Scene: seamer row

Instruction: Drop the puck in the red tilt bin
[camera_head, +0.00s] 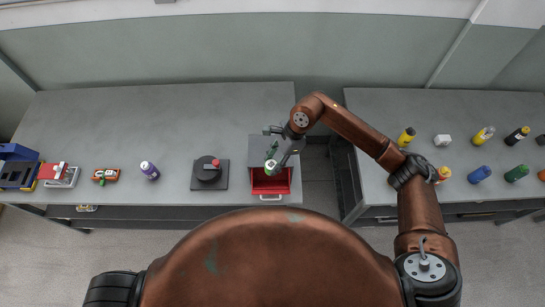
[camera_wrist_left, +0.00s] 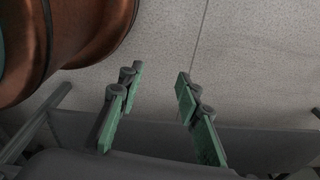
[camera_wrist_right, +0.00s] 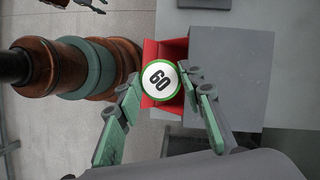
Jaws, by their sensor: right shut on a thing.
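In the head view the puck (camera_head: 270,166) and right gripper (camera_head: 271,158) are above the red tilt bin (camera_head: 272,185). The bin stands open at the front of a grey housing (camera_head: 257,147). In the right wrist view the bin (camera_wrist_right: 176,50) is partly hidden behind the puck. My left gripper (camera_wrist_left: 155,110) is open and empty over the floor.
A gap separates this bench (camera_head: 100,125) from the right bench (camera_head: 370,110), which bears several bottles.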

